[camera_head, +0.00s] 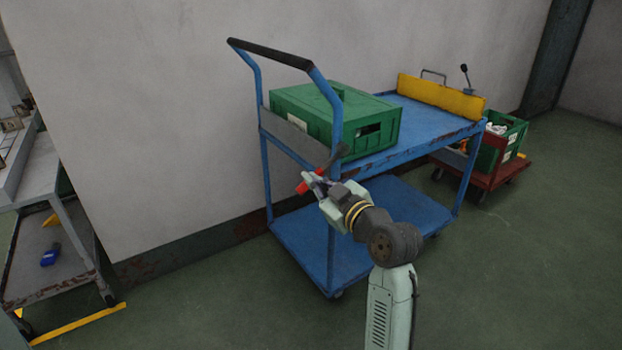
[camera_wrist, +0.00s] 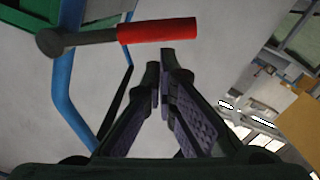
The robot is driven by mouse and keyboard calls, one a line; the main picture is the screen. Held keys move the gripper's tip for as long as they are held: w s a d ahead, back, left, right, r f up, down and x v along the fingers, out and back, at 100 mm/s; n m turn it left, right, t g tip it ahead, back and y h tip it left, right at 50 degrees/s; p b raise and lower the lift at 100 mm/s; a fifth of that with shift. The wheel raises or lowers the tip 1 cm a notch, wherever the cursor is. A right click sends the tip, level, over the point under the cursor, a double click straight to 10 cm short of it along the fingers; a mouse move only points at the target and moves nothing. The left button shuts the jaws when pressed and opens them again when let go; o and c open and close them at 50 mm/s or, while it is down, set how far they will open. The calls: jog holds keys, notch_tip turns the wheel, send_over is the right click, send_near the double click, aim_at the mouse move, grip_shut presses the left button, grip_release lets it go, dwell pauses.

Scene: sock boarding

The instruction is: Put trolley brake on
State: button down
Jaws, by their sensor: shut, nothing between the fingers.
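A blue trolley (camera_head: 425,215) stands against the wall, with its black push bar (camera_head: 270,54) at the near left end. A brake lever with a red handle (camera_wrist: 157,30) and a dark shaft (camera_wrist: 85,40) sits by the trolley's blue post (camera_wrist: 68,95). The red handle also shows in the head view (camera_head: 302,188), partly hidden by my gripper. My gripper (camera_wrist: 161,78) is shut and empty. Its fingertips are close to the red handle; whether they touch it I cannot tell. My gripper also shows beside the post in the head view (camera_head: 316,187).
A green crate (camera_head: 300,112) rests on the trolley top. A yellow panel (camera_head: 440,96) and a black-knobbed lever (camera_head: 465,75) stand at its far end. A red cart (camera_head: 505,175) with a green crate stands behind. A grey bench (camera_head: 35,180) is at left. Floor between is clear.

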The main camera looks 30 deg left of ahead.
jog(key=v, duration=0.5)
jog(key=shift+s+d, duration=0.1)
jog(key=shift+d, duration=0.25)
